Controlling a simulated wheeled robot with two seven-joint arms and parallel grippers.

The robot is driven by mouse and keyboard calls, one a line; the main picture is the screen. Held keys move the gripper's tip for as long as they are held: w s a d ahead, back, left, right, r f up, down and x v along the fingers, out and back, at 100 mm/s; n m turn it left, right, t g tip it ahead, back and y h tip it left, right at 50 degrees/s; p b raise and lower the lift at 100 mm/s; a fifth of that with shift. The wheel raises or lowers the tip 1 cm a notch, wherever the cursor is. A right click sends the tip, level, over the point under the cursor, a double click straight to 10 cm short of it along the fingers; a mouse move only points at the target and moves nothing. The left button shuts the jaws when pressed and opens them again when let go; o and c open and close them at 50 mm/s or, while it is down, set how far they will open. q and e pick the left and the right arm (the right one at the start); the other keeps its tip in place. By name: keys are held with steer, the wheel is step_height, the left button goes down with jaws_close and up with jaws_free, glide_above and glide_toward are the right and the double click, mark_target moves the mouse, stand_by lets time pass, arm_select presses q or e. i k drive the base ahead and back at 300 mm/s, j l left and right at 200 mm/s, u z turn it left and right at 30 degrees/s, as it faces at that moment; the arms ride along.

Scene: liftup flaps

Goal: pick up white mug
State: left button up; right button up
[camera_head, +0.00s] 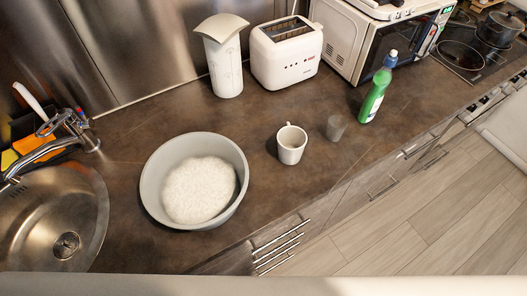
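A white mug (291,146) stands upright on the brown countertop (265,205), near the middle of the view. Its handle appears to be at the upper left of its rim. It sits between a grey bowl on its left and a small clear glass on its right, touching neither. Neither of my grippers is in view, so I cannot see whether they are open or shut.
The large grey bowl (148,187) holds something white. The glass (336,128) and a green bottle (376,92) stand right of the mug. A toaster (286,54), white canister (223,62) and microwave (372,42) stand behind. A sink (88,205) is at left.

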mark_target(291, 140)
steer(key=k+l+u, duration=0.15)
steer(key=k+u, duration=0.7)
steer(key=i, duration=0.1)
